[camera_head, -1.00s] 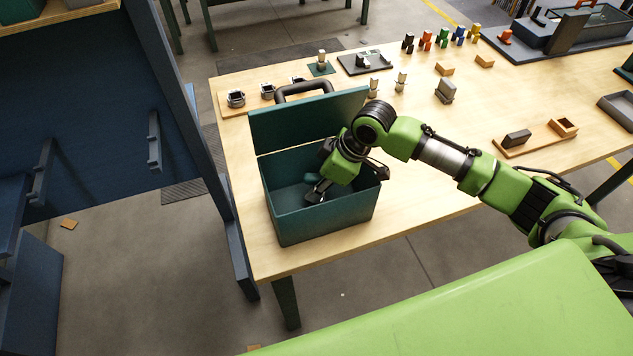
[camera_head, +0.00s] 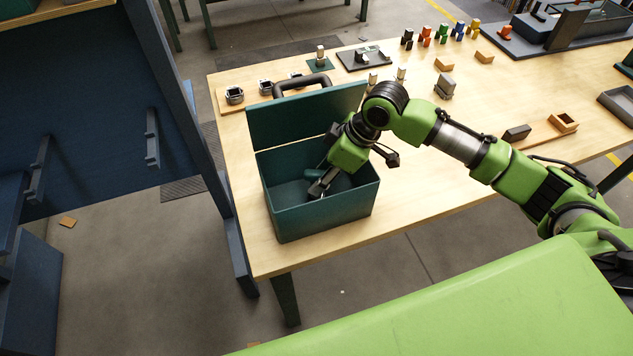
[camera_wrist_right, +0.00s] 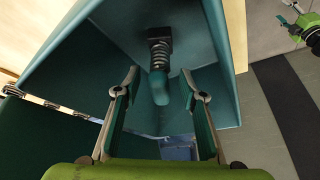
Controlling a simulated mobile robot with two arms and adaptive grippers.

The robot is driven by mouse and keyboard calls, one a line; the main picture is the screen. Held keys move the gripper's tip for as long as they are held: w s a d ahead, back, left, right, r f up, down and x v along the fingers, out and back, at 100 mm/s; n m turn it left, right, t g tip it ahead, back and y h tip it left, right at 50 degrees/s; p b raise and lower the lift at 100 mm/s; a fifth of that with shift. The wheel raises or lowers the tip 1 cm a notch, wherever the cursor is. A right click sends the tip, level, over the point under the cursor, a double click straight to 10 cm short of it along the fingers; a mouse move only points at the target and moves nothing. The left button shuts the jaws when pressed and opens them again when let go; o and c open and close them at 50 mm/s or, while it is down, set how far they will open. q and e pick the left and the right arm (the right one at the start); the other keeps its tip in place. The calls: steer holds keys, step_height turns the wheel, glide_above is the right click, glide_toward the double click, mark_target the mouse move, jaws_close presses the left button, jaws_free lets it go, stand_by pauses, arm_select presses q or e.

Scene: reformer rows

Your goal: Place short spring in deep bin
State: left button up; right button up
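A short coiled spring (camera_wrist_right: 158,56) shows in the right wrist view, between a dark block and a rounded teal end, inside the teal box (camera_head: 292,225). The box stands open on the table, its lid tipped up behind. My right gripper (camera_head: 318,188) reaches down into the box. In the wrist view its two fingers (camera_wrist_right: 160,74) are spread on either side of the teal end, with gaps visible. In the head view the spring's coils cannot be made out. A green and black gripper, apparently my left, shows at the wrist view's upper right (camera_wrist_right: 298,24).
The box walls and raised lid (camera_head: 305,115) surround my right gripper closely. Ringed metal parts (camera_head: 235,95) on a wooden strip lie behind the lid. A grey block (camera_head: 445,88) and a wooden tray (camera_head: 540,132) are to the right.

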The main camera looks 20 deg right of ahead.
steer(key=b+v, duration=0.1)
steer(key=v, duration=0.7)
steer(key=shift+d+r, duration=0.2)
steer(key=shift+r, duration=0.1)
